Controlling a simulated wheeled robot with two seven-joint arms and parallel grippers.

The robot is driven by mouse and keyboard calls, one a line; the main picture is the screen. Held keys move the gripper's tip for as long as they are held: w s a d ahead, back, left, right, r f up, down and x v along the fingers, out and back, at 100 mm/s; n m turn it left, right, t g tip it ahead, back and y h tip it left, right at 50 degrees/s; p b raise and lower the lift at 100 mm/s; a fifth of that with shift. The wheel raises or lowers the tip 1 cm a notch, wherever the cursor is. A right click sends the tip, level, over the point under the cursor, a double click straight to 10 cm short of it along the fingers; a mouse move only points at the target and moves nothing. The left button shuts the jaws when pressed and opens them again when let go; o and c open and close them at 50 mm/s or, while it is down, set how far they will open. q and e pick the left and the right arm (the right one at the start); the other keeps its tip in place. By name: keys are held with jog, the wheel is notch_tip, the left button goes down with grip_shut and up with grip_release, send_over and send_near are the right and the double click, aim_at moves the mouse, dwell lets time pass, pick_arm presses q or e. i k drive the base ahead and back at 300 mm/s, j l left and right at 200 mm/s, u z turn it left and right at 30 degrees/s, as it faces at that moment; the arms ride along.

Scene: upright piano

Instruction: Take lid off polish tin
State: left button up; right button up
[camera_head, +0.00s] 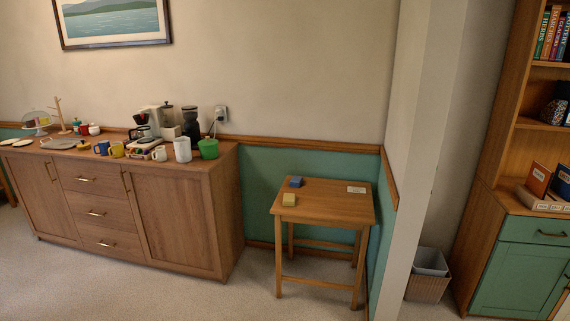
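I cannot make out a polish tin or its lid in the head view. A small wooden table (330,206) stands right of centre, with a small blue item (296,182), a small yellow block (289,200) and a white card (356,189) on it. These are too small to identify further. Neither of my grippers shows in this view.
A wooden sideboard (138,212) at left bears mugs, a coffee maker (147,122) and a green container (208,149). A pale pillar (421,160) stands right of the table. Beyond it are a waste bin (428,276) and a bookcase (490,185). Floor in front is clear.

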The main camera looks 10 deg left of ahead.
aim_at(84, 144)
jog(key=i+j+u, duration=0.15)
jog(key=i+u, duration=0.65)
jog(key=i, duration=0.2)
jog(key=i+l+u, duration=0.2)
jog(key=i+u, duration=0.15)
jog(key=i+l+u, duration=0.4)
jog(key=i, duration=0.2)
jog(key=i+j+u, duration=0.45)
jog(key=i, duration=0.25)
jog(key=i+u, duration=0.5)
jog(key=i, duration=0.25)
jog(key=i+l+u, duration=0.2)
jog(key=i+u, duration=0.25)
jog(key=i, duration=0.3)
jog(key=i+j, duration=0.1)
jog(key=i, duration=1.45)
jog(key=i+z, duration=0.95)
jog(key=k, duration=0.05)
